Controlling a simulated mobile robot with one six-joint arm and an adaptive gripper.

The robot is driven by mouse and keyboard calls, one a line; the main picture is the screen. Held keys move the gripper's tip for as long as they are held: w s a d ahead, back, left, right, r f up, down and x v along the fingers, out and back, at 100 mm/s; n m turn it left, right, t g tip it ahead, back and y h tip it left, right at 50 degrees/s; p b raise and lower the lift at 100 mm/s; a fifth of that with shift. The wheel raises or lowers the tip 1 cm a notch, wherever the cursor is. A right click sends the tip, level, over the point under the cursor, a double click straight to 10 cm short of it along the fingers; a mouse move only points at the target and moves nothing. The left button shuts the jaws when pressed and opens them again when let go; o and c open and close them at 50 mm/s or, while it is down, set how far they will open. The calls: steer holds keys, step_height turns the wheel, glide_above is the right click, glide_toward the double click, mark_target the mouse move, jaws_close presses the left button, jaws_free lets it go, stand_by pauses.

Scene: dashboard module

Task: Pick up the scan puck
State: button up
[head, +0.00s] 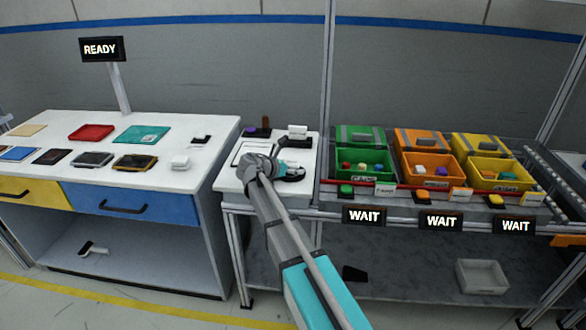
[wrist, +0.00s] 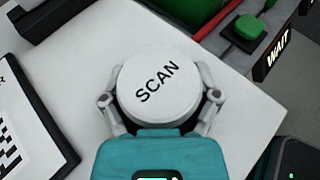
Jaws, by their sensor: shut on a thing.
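The scan puck (wrist: 157,87) is a round white disc with "SCAN" printed on its top. In the wrist view it sits between the two fingers of my gripper (wrist: 160,105), which is shut on it from both sides. The puck is over the white table top (wrist: 235,110); I cannot tell whether it touches it. In the head view my gripper (head: 289,172) is over the right part of the small white table (head: 230,180), and the puck is largely hidden there.
A framed sheet with a black code (wrist: 25,125) lies left of the puck. A green button (wrist: 248,27) and a "WAIT" sign (wrist: 278,52) are at upper right. Green (head: 362,163), orange (head: 430,170) and yellow (head: 493,174) bins stand right of the table. A post (head: 327,90) rises between.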

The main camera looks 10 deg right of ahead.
mark_target(294, 161)
steer(key=shift+r, duration=0.15)
step_height(294, 161, up, 3)
steer(key=p, duration=0.3)
steer(key=s+a+r+p, duration=0.1)
steer(key=s+r+p, duration=0.8)
steer(key=s, duration=0.5)
steer(key=shift+r+p, duration=0.35)
steer(key=shift+p, duration=0.15)
steer(key=shift+a, duration=0.1)
